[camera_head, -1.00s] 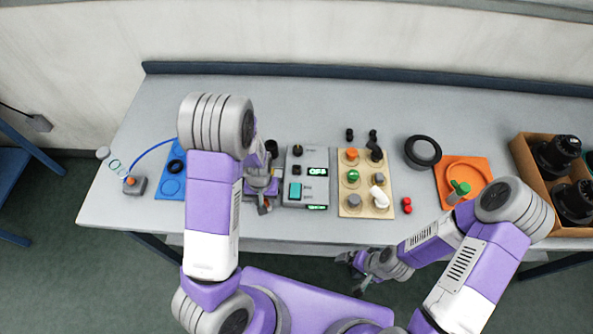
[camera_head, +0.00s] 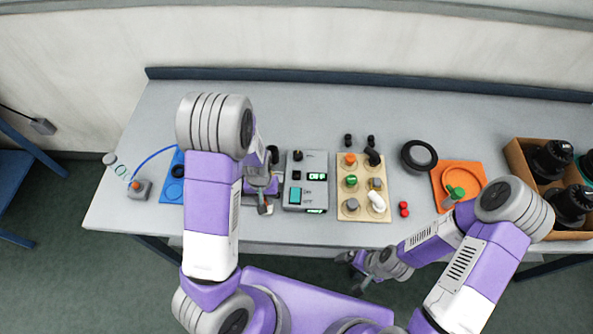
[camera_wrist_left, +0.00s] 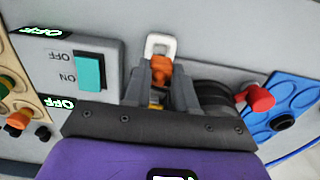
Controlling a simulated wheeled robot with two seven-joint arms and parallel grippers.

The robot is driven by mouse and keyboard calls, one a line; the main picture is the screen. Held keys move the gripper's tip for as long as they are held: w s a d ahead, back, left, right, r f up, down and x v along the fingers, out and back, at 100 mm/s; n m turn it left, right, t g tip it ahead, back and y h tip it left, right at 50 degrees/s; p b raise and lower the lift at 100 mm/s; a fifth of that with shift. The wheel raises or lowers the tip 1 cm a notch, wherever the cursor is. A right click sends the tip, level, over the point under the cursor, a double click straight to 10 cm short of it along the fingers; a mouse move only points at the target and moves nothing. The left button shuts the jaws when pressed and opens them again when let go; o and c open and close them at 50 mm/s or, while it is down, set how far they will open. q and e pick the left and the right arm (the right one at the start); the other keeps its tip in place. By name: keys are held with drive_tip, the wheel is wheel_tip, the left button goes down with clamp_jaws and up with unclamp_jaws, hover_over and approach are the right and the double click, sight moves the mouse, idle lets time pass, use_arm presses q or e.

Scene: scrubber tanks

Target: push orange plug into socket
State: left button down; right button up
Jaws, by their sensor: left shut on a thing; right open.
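The orange plug (camera_wrist_left: 160,68) is between the two fingers of my left gripper (camera_wrist_left: 160,85) in the left wrist view. A pale rectangular loop (camera_wrist_left: 160,45) shows just beyond it; I cannot tell if it is joined to the plug. A bit of yellow shows below the plug. The socket cannot be made out, nor whether the plug touches it. In the head view my left gripper (camera_head: 262,200) is low over the table, left of the grey control box (camera_head: 305,185), and its arm hides much there. My right gripper (camera_head: 360,275) is open before the table's front edge.
A black cylinder (camera_wrist_left: 218,98) with a red handle (camera_wrist_left: 259,98) is close beside the left fingers. A beige board (camera_head: 350,208) with coloured fittings stands right of the box. A blue plate (camera_head: 171,190) lies left. The table's back strip is clear.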

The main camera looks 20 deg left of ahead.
use_arm(q)
wheel_tip(320, 180, up, 6)
drive_tip(key=p, duration=0.4)
drive_tip(key=shift+r+p, duration=0.15)
drive_tip(key=shift+p, duration=0.25)
use_arm(e)
wheel_tip(320, 180, up, 5)
drive_tip(key=shift+r, duration=0.2)
use_arm(q)
drive_tip(key=shift+w, duration=0.1)
drive_tip(key=w+d, duration=0.3)
drive_tip(key=w, duration=0.3)
drive_tip(key=w+d+b, duration=0.1)
drive_tip(key=w+d, duration=0.2)
drive_tip(key=w, duration=0.4)
drive_tip(key=shift+w+d, duration=0.2)
drive_tip(key=shift+d, duration=0.05)
use_arm(e)
drive_tip(key=shift+f, duration=0.5)
drive_tip(key=shift+f, duration=0.15)
use_arm(q)
drive_tip(key=shift+f+b, duration=1.95)
drive_tip(key=shift+f, duration=0.4)
use_arm(e)
drive_tip(key=shift+f, duration=1.7)
use_arm(q)
drive_tip(key=shift+f, duration=0.1)
use_arm(e)
drive_tip(key=shift+f, duration=0.25)
